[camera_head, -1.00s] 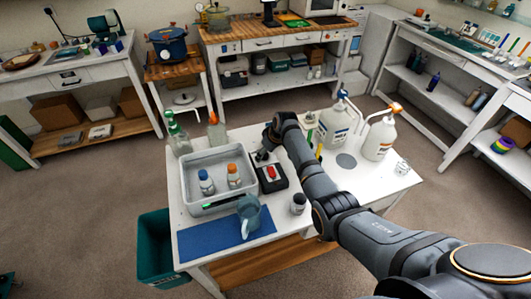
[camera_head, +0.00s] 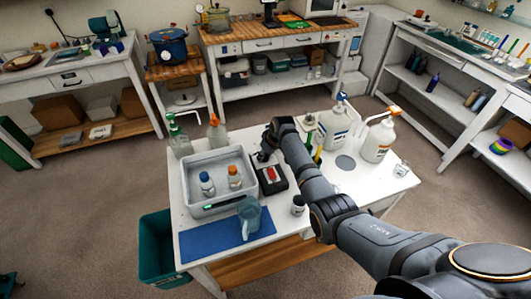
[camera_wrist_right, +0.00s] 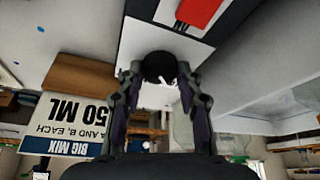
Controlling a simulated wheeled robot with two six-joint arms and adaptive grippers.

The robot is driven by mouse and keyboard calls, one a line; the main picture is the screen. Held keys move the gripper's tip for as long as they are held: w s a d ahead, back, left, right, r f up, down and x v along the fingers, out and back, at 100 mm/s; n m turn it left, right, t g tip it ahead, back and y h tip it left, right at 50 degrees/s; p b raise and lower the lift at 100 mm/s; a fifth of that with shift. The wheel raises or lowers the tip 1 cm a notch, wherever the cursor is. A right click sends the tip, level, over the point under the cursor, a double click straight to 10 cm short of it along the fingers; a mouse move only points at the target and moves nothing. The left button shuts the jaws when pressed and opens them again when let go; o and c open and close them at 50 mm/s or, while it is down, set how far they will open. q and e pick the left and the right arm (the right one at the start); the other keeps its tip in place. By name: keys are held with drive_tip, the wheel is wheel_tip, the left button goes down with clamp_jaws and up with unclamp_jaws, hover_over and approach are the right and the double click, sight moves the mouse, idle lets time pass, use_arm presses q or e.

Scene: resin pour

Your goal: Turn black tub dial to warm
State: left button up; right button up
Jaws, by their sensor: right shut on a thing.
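The black control box (camera_head: 272,181) with a red switch stands on the white table, against the right side of the grey tub (camera_head: 218,207). My right gripper (camera_head: 263,156) is at the box's far end, in front of the tub's right corner. In the right wrist view the black round dial (camera_wrist_right: 160,66) sits between the two fingertips of my right gripper (camera_wrist_right: 161,76), which is shut on it. A small white mark shows below the dial; I cannot read its setting. The red switch (camera_wrist_right: 198,12) shows at the top of that view. My left gripper is not in view.
Two bottles with blue and orange caps (camera_head: 234,178) stand in the tub. A sign (camera_wrist_right: 65,122) appears upside down in the wrist view.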

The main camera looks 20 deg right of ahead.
drive_tip(key=shift+a+r+m+h+p, duration=0.1)
drive_tip(key=shift+r+m+h+p, duration=0.15)
drive_tip(key=shift+m+p, duration=0.55)
drive_tip(key=m+h+p, duration=0.1)
drive_tip(key=m, duration=0.1)
drive_tip(key=shift+a+f+m, duration=0.1)
drive_tip(key=shift+f+m, duration=0.05)
drive_tip(key=shift+m, duration=0.15)
drive_tip(key=shift+f+m+h, duration=0.1)
drive_tip(key=shift+m+h, duration=0.45)
drive_tip(key=shift+m, duration=0.65)
drive_tip(key=shift+m+h, duration=0.3)
drive_tip(key=shift+m, duration=0.8)
drive_tip(key=o, duration=1.2)
drive_tip(key=shift+c, duration=0.2)
